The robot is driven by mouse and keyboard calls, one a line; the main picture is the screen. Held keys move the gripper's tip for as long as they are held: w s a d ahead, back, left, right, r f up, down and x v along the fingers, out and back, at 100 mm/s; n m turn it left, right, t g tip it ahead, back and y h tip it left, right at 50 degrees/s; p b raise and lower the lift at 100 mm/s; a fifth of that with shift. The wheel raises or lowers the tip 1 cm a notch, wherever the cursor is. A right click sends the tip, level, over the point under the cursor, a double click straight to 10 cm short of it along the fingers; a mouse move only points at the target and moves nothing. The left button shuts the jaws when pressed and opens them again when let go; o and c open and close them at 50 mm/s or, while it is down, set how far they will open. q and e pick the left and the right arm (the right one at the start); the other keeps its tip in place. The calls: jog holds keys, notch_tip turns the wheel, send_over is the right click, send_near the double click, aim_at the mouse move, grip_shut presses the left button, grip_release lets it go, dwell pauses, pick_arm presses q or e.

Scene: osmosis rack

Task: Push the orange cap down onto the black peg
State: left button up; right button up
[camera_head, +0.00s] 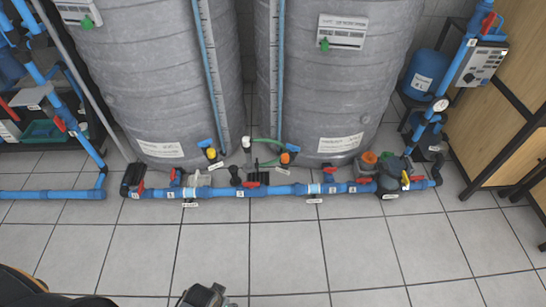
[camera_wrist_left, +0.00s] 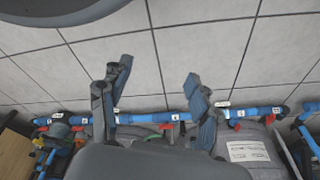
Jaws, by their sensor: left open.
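An orange cap (camera_head: 369,157) shows in the head view, at the right part of the blue pipe run, beside a dark pump-like fitting (camera_head: 388,181). A smaller orange valve part (camera_head: 286,158) sits in front of the right tank. I cannot tell for sure which black part is the peg; what is under the orange cap is hidden or too small. My left gripper (camera_wrist_left: 157,82) is open and empty in the left wrist view, its fingers apart over the floor and pipe. Part of my left arm shows at the bottom of the head view, well short of the pipe. My right gripper is not in view.
Two large grey tanks (camera_head: 150,75) (camera_head: 325,85) stand behind the blue floor pipe (camera_head: 215,191), which carries red-handled valves. A wooden cabinet (camera_head: 500,110) stands at the right, a blue pipe rack (camera_head: 60,105) at the left. The tiled floor (camera_head: 290,250) in front is clear.

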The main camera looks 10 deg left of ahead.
pick_arm(q)
jog(key=s+a+f+g+p, duration=0.1)
jog(key=s+a+f+p, duration=0.1)
jog(key=s+p, duration=0.8)
jog(key=s+a, duration=0.1)
jog(key=s, duration=0.5)
jog(key=shift+s+p, duration=0.25)
jog(key=shift+p, duration=0.15)
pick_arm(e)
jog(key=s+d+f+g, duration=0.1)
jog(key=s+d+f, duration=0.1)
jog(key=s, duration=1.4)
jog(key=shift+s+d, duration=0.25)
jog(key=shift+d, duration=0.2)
pick_arm(q)
jog(key=shift+f, duration=0.1)
jog(key=shift+c, duration=0.5)
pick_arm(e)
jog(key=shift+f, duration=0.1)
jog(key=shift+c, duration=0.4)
